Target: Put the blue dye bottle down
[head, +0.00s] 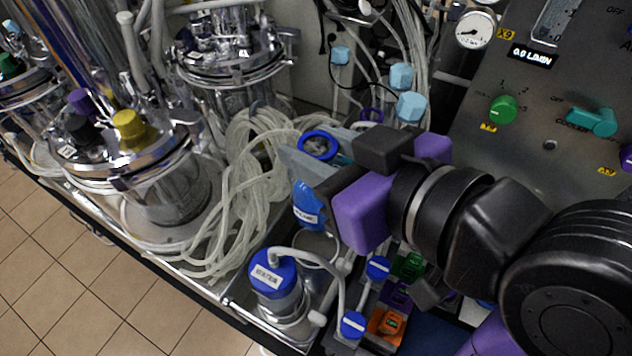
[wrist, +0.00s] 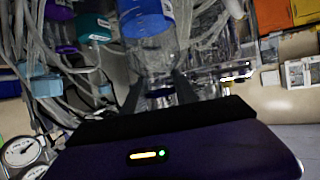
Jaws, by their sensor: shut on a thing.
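The blue dye bottle (head: 307,203) is clear glass, with blue and a pale label on its lower part and a blue ring round its top. It looks roughly upright in the head view. My gripper (head: 322,182), purple and black, is shut on it from the right and hides part of its side. In the wrist view, the bottle (wrist: 145,20) shows its blue part at the top edge and clear glass below. My gripper's dark fingers (wrist: 160,92) lie either side of the clear part. I cannot tell whether its base touches anything.
A blue-capped vessel (head: 275,278) with a tube stands in front, near the bench edge. Looped clear tubing (head: 235,180) and a glass reactor (head: 165,185) lie to the left. Small coloured blocks (head: 395,295) sit below my gripper. A grey control panel (head: 550,110) rises at right.

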